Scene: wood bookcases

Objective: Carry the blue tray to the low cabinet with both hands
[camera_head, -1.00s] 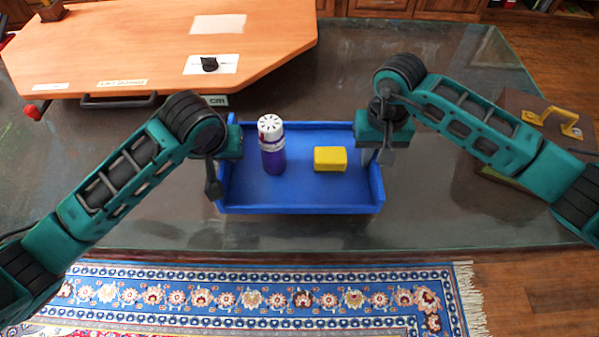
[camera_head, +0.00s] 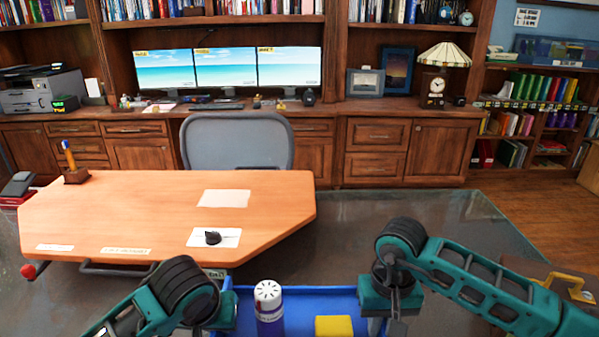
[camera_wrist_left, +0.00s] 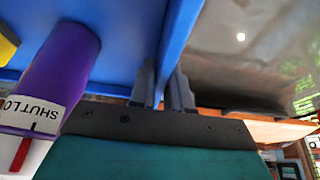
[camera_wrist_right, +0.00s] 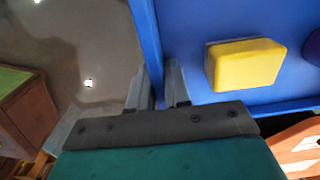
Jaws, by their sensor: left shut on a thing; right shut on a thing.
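The blue tray (camera_head: 300,303) is at the bottom of the head view, its near part cut off. A purple bottle with a white cap (camera_head: 269,310) stands upright in it, left of a yellow block (camera_head: 333,326). My left gripper (camera_wrist_left: 165,88) is shut on the tray's side wall (camera_wrist_left: 181,42), as the left wrist view shows. My right gripper (camera_wrist_right: 160,88) is shut on the opposite side wall (camera_wrist_right: 148,38) in the right wrist view. Low wooden cabinets (camera_head: 438,150) line the back wall; I cannot tell which is the task's.
A wooden desk top (camera_head: 160,212) lies beyond the tray to the left, with a grey chair (camera_head: 237,142) behind it. A lamp (camera_head: 445,56), clock and frames stand on the cabinet top at right. A box with a yellow handle (camera_head: 570,285) is at far right. Wood floor shows at right.

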